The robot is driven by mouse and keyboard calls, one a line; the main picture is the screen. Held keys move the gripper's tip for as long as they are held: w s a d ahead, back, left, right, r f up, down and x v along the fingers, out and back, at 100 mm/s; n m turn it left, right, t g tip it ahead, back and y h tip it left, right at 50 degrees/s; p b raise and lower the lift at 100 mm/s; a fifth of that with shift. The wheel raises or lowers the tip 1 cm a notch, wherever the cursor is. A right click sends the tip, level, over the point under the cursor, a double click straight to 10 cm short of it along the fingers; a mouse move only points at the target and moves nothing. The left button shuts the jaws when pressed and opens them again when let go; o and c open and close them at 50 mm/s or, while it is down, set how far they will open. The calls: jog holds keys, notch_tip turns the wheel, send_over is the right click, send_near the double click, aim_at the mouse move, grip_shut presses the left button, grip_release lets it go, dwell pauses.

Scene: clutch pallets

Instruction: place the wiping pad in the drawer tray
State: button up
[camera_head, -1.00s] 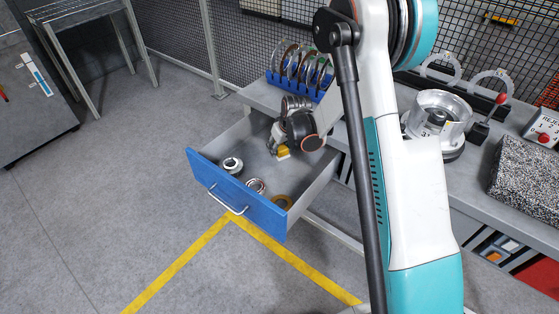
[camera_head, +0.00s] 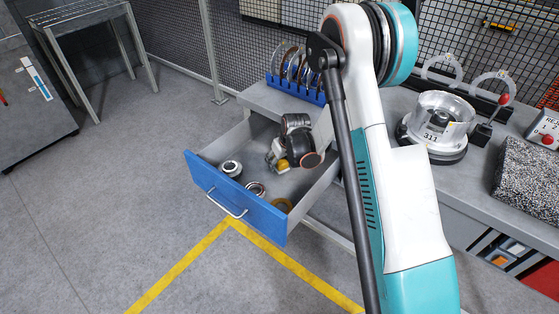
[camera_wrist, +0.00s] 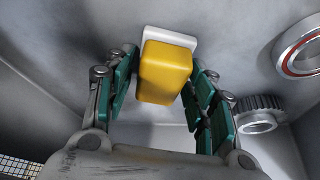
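The wiping pad is a yellow block with a white base (camera_wrist: 165,72), seen between my fingers in the wrist view. Its yellow part (camera_head: 282,165) also shows inside the drawer in the head view. My gripper (camera_wrist: 162,75) has its teal fingers spread on both sides of the pad, with gaps beside the yellow block. My gripper (camera_head: 275,158) is low inside the open blue-fronted drawer tray (camera_head: 205,176). The pad appears to rest on the grey drawer floor, though its contact with the floor is partly hidden.
Metal rings and a toothed part (camera_wrist: 258,113) lie in the drawer, including a ring (camera_head: 231,168) and a brass-coloured ring (camera_head: 283,204) near its front. A blue rack of discs (camera_head: 296,88) stands on the bench behind. A clear housing (camera_head: 438,122) stands right.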

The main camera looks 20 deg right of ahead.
dwell(0.3)
jog(key=s+r+p, duration=0.1)
jog(key=s+r, duration=0.4)
jog(key=r, duration=0.5)
jog(key=s+r+m+t+p, duration=0.1)
jog(key=s+r+p, duration=0.1)
jog(key=s+r, duration=0.5)
jog(key=s+r+p, duration=0.1)
jog(key=s+r, duration=0.3)
jog(key=r, duration=0.8)
jog(key=s+r+m+t, duration=0.1)
jog(key=s+r, duration=0.2)
jog(key=s, duration=0.6)
jog(key=s+a+r+t+h, duration=0.1)
jog(key=s+r, duration=0.2)
jog(key=s, duration=0.6)
jog(key=shift+s+a+m, duration=0.25)
jog(key=shift+s+m, duration=0.1)
jog(key=shift+m, duration=0.05)
